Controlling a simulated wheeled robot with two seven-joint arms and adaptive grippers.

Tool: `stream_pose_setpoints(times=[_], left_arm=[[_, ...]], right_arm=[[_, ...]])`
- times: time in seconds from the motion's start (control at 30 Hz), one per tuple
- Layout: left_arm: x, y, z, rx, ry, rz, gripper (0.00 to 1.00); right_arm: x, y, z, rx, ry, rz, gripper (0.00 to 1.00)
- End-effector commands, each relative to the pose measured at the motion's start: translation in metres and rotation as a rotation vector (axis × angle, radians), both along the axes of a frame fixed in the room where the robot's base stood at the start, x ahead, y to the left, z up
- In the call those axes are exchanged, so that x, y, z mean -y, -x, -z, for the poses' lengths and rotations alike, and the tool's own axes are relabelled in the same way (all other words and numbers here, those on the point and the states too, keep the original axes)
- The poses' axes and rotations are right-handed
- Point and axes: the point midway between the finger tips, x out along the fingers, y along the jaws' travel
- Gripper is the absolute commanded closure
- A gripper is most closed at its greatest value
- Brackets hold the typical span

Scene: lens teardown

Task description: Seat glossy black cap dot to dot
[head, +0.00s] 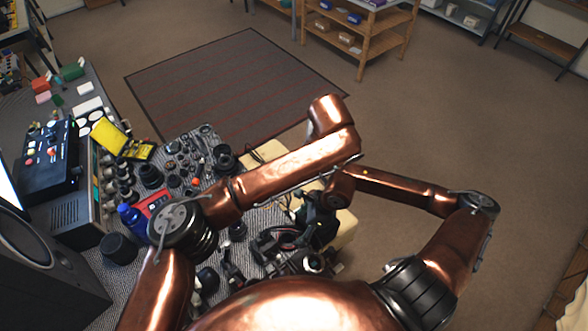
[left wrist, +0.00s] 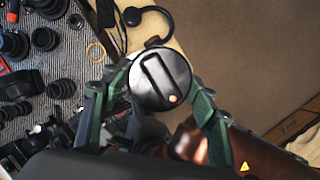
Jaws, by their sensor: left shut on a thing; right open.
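A round glossy black cap (left wrist: 160,80) sits between the green fingers of my left gripper (left wrist: 157,88), which is shut on it. Its face shows a raised bar and a small pale dot near the lower right rim. My right gripper (head: 318,222) is open over the right edge of the table, below the crossing copper arms in the head view. My left gripper cannot be made out clearly in the head view. I cannot tell which part carries the matching dot.
The table (head: 112,92) holds many dark lens parts, a yellow box (head: 112,138) and a blue bottle (head: 132,219). A speaker (head: 38,255) stands at the left. A black curved item (left wrist: 150,25) lies beyond the cap. Floor (head: 440,120) to the right is clear.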

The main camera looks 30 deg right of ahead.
Motion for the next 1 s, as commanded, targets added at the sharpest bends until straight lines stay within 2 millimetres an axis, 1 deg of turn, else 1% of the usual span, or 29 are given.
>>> stream_pose_setpoints(times=[0.03,0.13,0.2,0.3,0.4,0.6,0.7,0.8,0.87,1.0], left_arm=[[0.008,0.012,-0.023,0.007,0.003,0.058,0.65],[0.020,0.036,-0.062,0.006,0.003,0.171,0.65],[0.025,0.054,-0.089,0.006,0.001,0.251,0.65],[0.030,0.078,-0.125,0.005,0.002,0.357,0.65],[0.032,0.098,-0.152,0.003,0.001,0.441,0.65],[0.031,0.128,-0.193,0.003,0.000,0.565,0.65],[0.029,0.143,-0.208,0.002,0.000,0.621,0.65],[0.027,0.162,-0.216,0.001,-0.001,0.678,0.65],[0.026,0.173,-0.207,-0.002,-0.002,0.694,0.65],[0.025,0.183,-0.175,-0.003,-0.002,0.677,0.65]], right_arm=[[0.000,0.000,0.000,0.000,0.000,0.000,0.24],[0.000,0.000,0.000,0.000,0.000,0.000,0.24],[0.000,0.000,0.000,0.000,0.000,0.000,0.24],[0.000,0.000,0.000,0.000,0.000,0.000,0.24],[0.000,0.000,0.000,0.000,0.000,0.000,0.24],[0.000,0.000,0.000,0.000,0.000,0.000,0.24],[0.000,0.000,0.000,0.000,0.000,0.000,0.24],[0.000,0.000,0.000,0.000,0.000,0.000,0.24],[0.000,0.000,0.000,0.000,0.000,0.000,0.24],[0.000,0.000,0.000,0.000,0.000,0.000,0.24]])
